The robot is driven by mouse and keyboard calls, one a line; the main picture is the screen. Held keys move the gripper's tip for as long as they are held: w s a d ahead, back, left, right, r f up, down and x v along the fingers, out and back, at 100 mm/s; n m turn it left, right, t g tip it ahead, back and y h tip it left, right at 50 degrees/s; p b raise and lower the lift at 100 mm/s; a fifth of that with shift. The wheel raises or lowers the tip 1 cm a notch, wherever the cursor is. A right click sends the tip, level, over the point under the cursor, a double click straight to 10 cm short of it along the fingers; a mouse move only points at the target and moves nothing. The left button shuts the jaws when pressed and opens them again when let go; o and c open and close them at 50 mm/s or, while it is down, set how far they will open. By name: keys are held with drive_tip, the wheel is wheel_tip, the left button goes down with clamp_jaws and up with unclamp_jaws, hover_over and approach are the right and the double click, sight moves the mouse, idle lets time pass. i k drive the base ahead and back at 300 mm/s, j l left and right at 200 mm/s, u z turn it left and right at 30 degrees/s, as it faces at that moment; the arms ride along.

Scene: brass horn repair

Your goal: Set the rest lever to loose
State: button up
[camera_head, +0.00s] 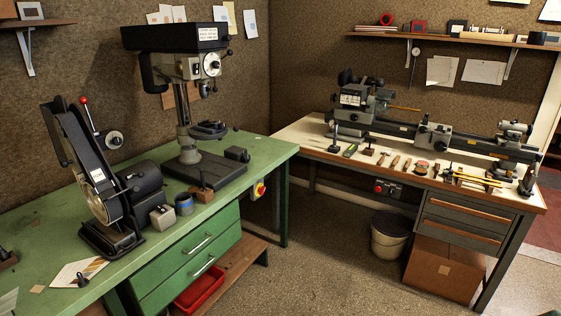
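No lever in the camera_head view carries a readable "rest" or "loose" mark. A lever with a red knob (84,100) stands up from the belt grinder (120,205) on the green bench at the left. It leans slightly left at its top. A dark hand knob (114,140) sits beside the belt, below that lever. Small levers also show on the lathe (430,133) at the right, too small to tell their settings. I cannot tell which one is the rest lever. My gripper is not in view.
A drill press (187,45) stands on the green bench (255,160), with small blocks and a blue tin (184,205) in front. Hand tools lie before the lathe. A bucket (389,238) and a cardboard box (443,272) stand under the lathe bench. The floor (335,275) between benches is clear.

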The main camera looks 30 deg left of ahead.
sight(140, 174)
drive_tip(key=u, duration=2.25)
